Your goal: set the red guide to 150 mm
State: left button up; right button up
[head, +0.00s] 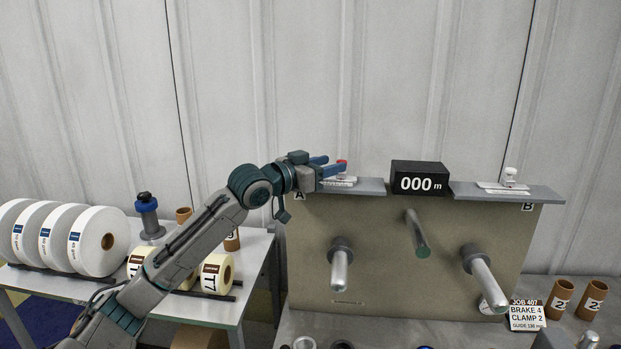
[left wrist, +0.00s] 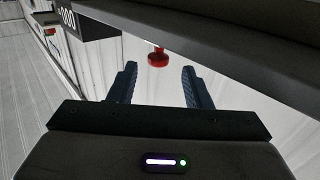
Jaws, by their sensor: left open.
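In the left wrist view the red knob (left wrist: 158,57) hangs between and just beyond the fingertips. My left gripper (head: 328,165) is open at the knob, with its blue fingers pointing right. In the left wrist view the two fingers (left wrist: 158,72) stand apart, one on each side of the knob, with nothing held. The scale (head: 340,181) under the guide is too small to read. My right gripper is not in view.
A black display (head: 419,178) reading 000 m stands between the shelves. A white guide (head: 509,178) sits on the right shelf (head: 540,191) marked B. Metal rollers stick out below. A job card (head: 526,314) reads brake 4, clamp 2; its guide line is small. White rolls (head: 98,241) stand left.

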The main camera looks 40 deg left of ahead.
pick_arm(q)
jog(key=shift+b+v, duration=0.55)
jog(key=shift+v, duration=0.35)
jog(key=shift+s+a+f+b, duration=0.1)
jog(key=shift+s+a+b, duration=0.1)
jog(key=shift+s+b, duration=0.3)
jog(key=shift+s+a+f+b, duration=0.1)
jog(key=shift+s+a+b, duration=0.1)
jog(key=shift+s+b, duration=0.25)
jog(key=shift+s+r+b, duration=0.2)
jog(key=shift+s+b, duration=0.3)
jog(key=shift+b, duration=0.1)
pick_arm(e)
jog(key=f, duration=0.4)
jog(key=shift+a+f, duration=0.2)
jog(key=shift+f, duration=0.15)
